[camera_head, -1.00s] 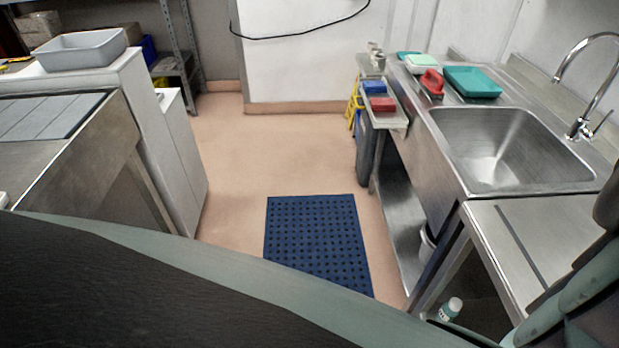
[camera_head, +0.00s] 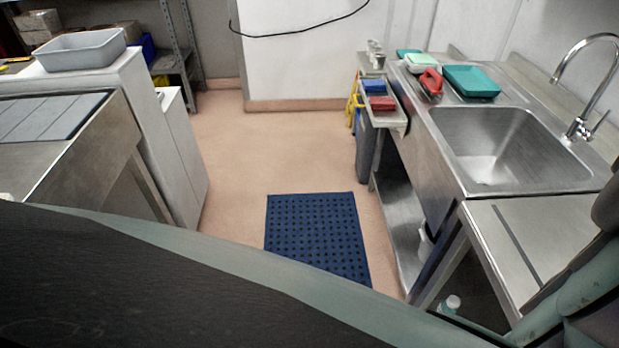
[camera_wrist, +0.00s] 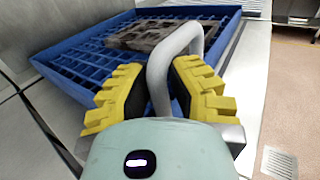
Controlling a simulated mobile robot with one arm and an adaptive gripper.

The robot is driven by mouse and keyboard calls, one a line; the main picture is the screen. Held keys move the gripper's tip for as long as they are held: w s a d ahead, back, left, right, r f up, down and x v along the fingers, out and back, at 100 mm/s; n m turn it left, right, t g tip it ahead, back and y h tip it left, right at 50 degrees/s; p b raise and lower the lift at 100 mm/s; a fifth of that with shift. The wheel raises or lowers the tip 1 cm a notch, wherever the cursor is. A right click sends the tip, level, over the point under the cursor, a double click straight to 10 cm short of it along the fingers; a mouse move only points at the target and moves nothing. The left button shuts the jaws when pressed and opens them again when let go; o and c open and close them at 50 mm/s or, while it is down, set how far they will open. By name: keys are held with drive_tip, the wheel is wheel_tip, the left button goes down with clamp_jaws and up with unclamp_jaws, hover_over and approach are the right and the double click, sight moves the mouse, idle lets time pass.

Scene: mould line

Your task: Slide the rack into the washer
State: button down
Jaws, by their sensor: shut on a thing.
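The rack (camera_wrist: 62,82) is a blue, open-grid tray in the wrist view, lying on a pale metal surface. A brown-grey slotted piece (camera_wrist: 150,36) lies in it. A thick grey curved handle (camera_wrist: 183,34) rises at the rack's near side. My gripper (camera_wrist: 160,92) has yellow-and-black fingers on both sides of this handle and is shut on it. The fingers hide part of the rack's near edge. Metal walls stand left of and behind the rack; I cannot tell whether they belong to the washer. The head view shows neither rack nor gripper.
A steel sink (camera_head: 510,150) and bench stand at the right in the head view. A white cabinet (camera_head: 165,150) with a grey tub (camera_head: 82,50) stands at the left. A blue mat (camera_head: 318,238) lies on the open floor between. A floor drain (camera_wrist: 279,163) shows in the wrist view.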

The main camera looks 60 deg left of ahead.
drive_tip(key=shift+w+r, duration=0.1)
drive_tip(key=shift+r, duration=0.15)
drive_tip(key=c, duration=0.9)
unclamp_jaws()
drive_tip(key=shift+d, duration=0.2)
drive_tip(key=a, duration=1.2)
drive_tip(key=shift+s, duration=0.25)
drive_tip(key=shift+s, duration=0.1)
